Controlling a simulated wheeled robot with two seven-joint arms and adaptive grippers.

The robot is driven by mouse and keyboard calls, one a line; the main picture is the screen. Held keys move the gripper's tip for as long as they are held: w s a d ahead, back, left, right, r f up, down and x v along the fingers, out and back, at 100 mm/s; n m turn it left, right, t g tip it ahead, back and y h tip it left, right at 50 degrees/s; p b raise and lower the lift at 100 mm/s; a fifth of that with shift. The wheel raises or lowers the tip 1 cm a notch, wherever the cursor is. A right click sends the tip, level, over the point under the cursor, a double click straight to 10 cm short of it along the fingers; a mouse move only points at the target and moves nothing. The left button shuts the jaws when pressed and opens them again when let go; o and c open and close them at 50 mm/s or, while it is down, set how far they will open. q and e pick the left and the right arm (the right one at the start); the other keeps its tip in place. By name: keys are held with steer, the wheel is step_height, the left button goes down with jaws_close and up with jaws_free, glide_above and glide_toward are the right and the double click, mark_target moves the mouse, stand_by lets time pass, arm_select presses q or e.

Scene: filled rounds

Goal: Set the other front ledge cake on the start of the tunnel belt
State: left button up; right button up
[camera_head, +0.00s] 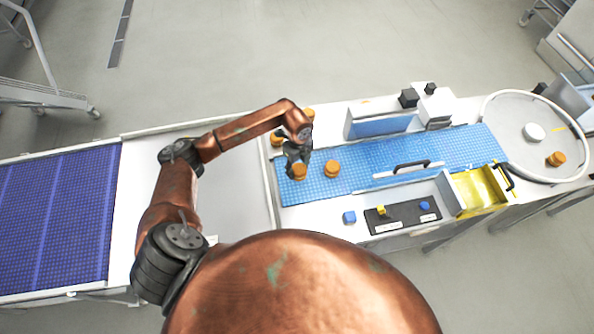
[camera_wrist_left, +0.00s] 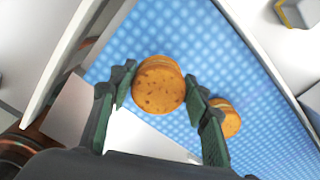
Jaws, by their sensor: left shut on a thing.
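My left gripper (camera_head: 298,163) is shut on an orange-brown round cake (camera_head: 299,173), near the left end of the blue belt (camera_head: 362,180). In the left wrist view the held cake (camera_wrist_left: 158,84) sits between the two dark fingers (camera_wrist_left: 160,88), with blue belt around it. I cannot tell whether it touches the belt. A second cake (camera_head: 332,169) stands on the belt just to the right, apart from the held one; it also shows in the left wrist view (camera_wrist_left: 228,116). My right gripper is out of view.
A clear-sided cover with a black handle (camera_head: 411,164) stands over the belt to the right. A round table (camera_head: 510,106) holds a cake (camera_head: 556,159) and a white disc (camera_head: 534,132).

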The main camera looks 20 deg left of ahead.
mark_target(297, 172)
arm_select(q)
steer(key=shift+w+a+f, duration=0.1)
steer(key=shift+a+f, duration=0.15)
steer(key=shift+f, duration=0.1)
step_height(297, 172, down, 2)
steer(key=shift+f+p, duration=0.1)
steer(key=shift+p, duration=0.55)
steer(key=shift+w+f, duration=0.1)
steer(key=shift+f, duration=0.35)
steer(key=shift+f, duration=0.1)
steer(key=o, duration=0.3)
steer(key=shift+f, duration=0.1)
steer(key=o, duration=0.5)
steer(key=shift+c, duration=0.2)
